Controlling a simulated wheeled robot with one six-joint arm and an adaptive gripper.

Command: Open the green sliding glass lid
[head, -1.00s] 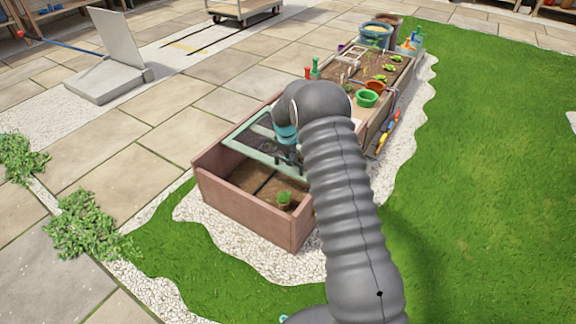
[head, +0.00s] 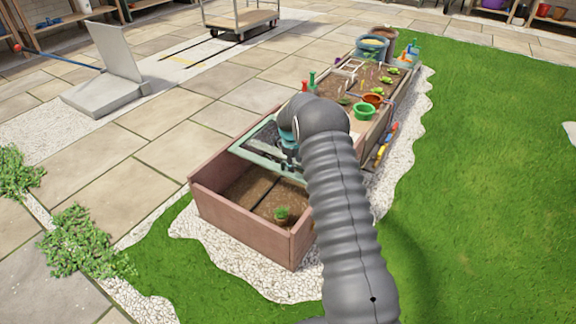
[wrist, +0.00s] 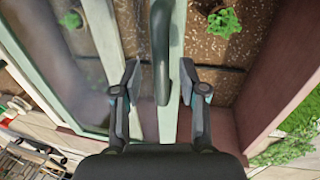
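The sliding glass lid (head: 262,163), dark glass in a pale green frame, covers the far part of a reddish wooden box (head: 240,219). The near part of the box is uncovered, showing soil. In the wrist view the lid's green frame (wrist: 104,38) lies left of and below my gripper (wrist: 160,84). A darker green handle bar (wrist: 160,45) stands between my two fingers, which are spread on either side of it. In the head view my arm partly hides the lid and gripper (head: 289,143).
A small potted plant (head: 281,215) stands on the soil in the open part. Beyond is a planter bed (head: 352,90) with a green pot (head: 364,110) and tools. Grass lies to the right, paving to the left.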

